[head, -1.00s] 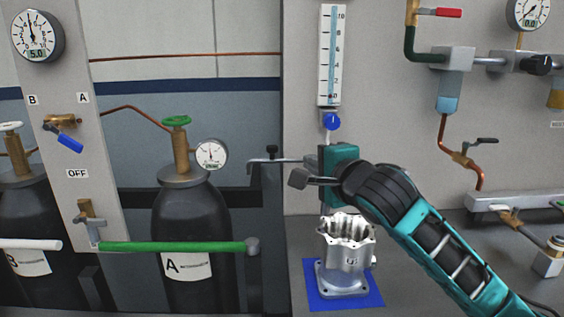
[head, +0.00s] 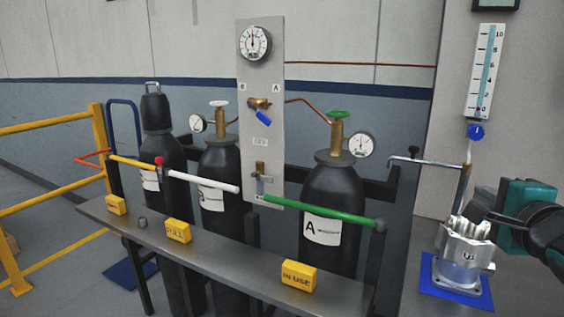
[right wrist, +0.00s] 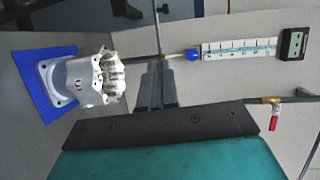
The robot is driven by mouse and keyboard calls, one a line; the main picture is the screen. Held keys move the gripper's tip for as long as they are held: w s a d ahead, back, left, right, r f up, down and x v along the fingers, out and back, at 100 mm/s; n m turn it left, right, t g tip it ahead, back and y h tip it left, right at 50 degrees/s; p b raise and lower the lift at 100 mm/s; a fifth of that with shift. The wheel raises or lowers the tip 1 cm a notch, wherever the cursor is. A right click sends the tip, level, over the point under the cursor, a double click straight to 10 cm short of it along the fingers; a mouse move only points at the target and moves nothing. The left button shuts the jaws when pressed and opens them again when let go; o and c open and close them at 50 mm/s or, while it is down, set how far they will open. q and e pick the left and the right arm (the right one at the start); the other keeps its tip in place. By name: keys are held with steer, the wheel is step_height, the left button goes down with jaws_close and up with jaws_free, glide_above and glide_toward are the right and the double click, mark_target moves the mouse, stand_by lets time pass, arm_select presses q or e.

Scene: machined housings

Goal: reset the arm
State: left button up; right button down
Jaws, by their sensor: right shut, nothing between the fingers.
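My right gripper (head: 478,211) is at the right edge in the head view, its arm cut off by the picture edge. Its dark fingers (right wrist: 156,84) are together and empty in the right wrist view. A silver machined housing (head: 462,264) with a scalloped open top stands upright on a blue mat (head: 430,283). In the head view the fingers overlap the housing's top rim; in the right wrist view the housing (right wrist: 75,83) appears left of the fingers, apart from them. My left gripper is in neither view.
A flow gauge (head: 485,70) with a blue knob (head: 476,131) hangs above the housing. Black cylinders (head: 330,190) stand behind a metal bench (head: 225,268) with yellow blocks (head: 299,276). A green bar (head: 320,210) crosses in front. A yellow railing (head: 50,127) is at left.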

steer(key=s+a+f+n+g+y, duration=0.1)
steer(key=s+a+f+n+g, duration=0.15)
steer(key=f, duration=0.35)
steer(key=s+a+f+n+g, duration=0.2)
steer(key=f+n, duration=0.2)
steer(key=f, duration=0.3)
steer(key=s+a+f+n+g+y, duration=0.1)
steer(key=s+a+f+n+g, duration=0.1)
steer(key=s+f+n, duration=0.3)
steer(key=s+a+f+n+g+y, duration=0.1)
steer(key=s+a+f+n+g, duration=0.2)
steer(key=s+a+f+n, duration=0.3)
steer(key=s+a+f+n+g+y, duration=0.1)
steer(key=s+a+f+n+g, duration=0.3)
steer(key=s+f, duration=0.45)
arm_select(q)
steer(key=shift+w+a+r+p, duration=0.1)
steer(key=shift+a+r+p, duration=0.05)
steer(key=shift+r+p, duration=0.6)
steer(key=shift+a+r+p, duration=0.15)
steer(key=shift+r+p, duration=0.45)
steer(key=shift+p, duration=0.1)
arm_select(e)
steer(key=w+a+f+n+t+y, duration=0.1)
steer(key=w+a+f+t, duration=0.1)
steer(key=w+f+t, duration=0.3)
steer(key=shift+w+f+t, duration=0.15)
steer(key=shift+w+t, duration=0.9)
steer(key=shift+t, duration=0.6)
